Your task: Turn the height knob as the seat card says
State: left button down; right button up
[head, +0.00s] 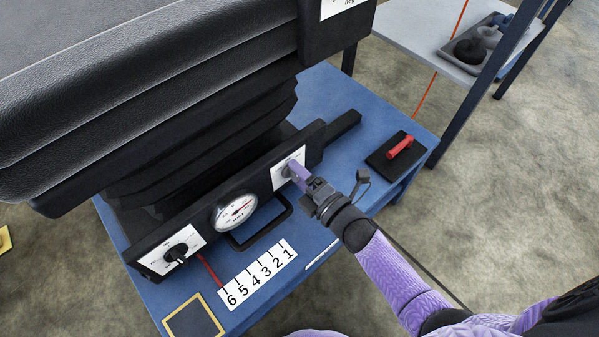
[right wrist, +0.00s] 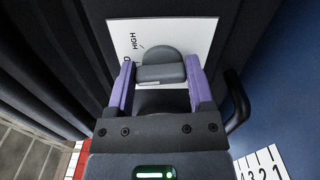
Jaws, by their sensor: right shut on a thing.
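A grey knob (right wrist: 160,68) stands on a white label plate (right wrist: 190,35) that reads "HIGH", with the rest partly hidden. The plate also shows at the right end of the black panel in the head view (head: 280,178). My right gripper (head: 293,168) is shut on this knob, a purple finger on each side in the right wrist view (right wrist: 160,75). A black knob (head: 176,253) on another white plate is at the panel's left end. A white card (head: 335,8) on the black seat is mostly cut off at the top. My left gripper is not in view.
A round gauge (head: 236,212) and a black loop handle (head: 262,235) lie between the knobs. A numbered strip (head: 258,274) lies on the blue platform (head: 320,90). A red-handled black block (head: 398,150) is at right. A shelf holds a grey tray (head: 452,58).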

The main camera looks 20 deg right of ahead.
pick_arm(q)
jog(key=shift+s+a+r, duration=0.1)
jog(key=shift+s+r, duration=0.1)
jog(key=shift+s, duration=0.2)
pick_arm(e)
jog(key=shift+m, duration=0.6)
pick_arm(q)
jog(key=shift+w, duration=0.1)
pick_arm(e)
jog(key=o, duration=1.2)
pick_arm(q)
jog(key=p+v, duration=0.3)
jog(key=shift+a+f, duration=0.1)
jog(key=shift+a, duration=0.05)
pick_arm(e)
jog(key=shift+o, duration=0.2)
jog(key=v, duration=1)
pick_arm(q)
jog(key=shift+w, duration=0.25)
